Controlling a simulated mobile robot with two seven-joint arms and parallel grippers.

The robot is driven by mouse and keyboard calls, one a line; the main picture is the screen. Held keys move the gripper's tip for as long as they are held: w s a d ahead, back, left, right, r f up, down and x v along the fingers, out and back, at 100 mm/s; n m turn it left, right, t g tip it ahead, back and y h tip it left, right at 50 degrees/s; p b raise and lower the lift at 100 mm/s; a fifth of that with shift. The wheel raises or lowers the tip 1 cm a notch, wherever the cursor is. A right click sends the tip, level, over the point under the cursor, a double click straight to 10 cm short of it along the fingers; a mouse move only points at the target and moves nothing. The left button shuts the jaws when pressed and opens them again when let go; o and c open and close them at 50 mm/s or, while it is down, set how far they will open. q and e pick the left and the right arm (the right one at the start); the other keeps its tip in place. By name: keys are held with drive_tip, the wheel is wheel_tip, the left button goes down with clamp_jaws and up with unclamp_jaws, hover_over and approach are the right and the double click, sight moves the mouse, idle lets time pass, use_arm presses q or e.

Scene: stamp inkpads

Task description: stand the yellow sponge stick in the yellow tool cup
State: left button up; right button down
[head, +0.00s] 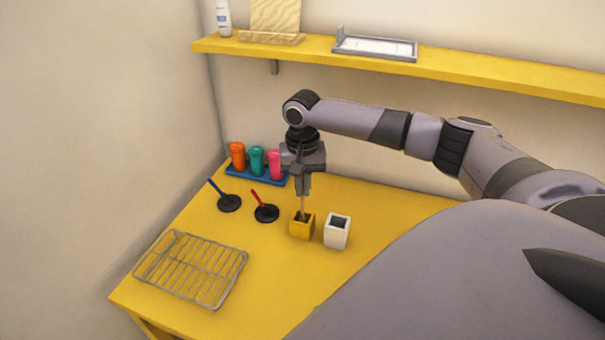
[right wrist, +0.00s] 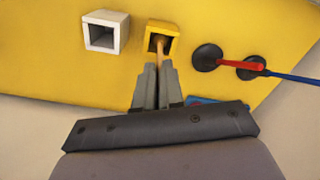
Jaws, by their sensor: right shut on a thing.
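The yellow tool cup (head: 301,229) stands on the yellow table, left of the white cup. My right gripper (head: 303,191) is above it, pointing down, shut on a thin wooden-coloured stick (head: 303,208). The stick's lower part is inside the mouth of the yellow cup, and its lower end is hidden there, so I cannot see the sponge. The right wrist view shows the stick (right wrist: 160,57) between the fingers (right wrist: 158,85) and reaching into the yellow cup (right wrist: 161,28). My left gripper is in neither view.
A white cup (head: 337,232) stands close right of the yellow one. Black inkpads with a red stick (head: 266,212) and a blue stick (head: 229,202) lie to the left. A blue rack (head: 240,171) with coloured bottles is behind. A wire rack (head: 175,274) lies front left.

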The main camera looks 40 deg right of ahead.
drive_tip(key=c, duration=1.2)
unclamp_jaws()
drive_tip(key=shift+o, duration=0.2)
drive_tip(key=shift+r, duration=3.6)
drive_tip(key=shift+a+f, duration=0.1)
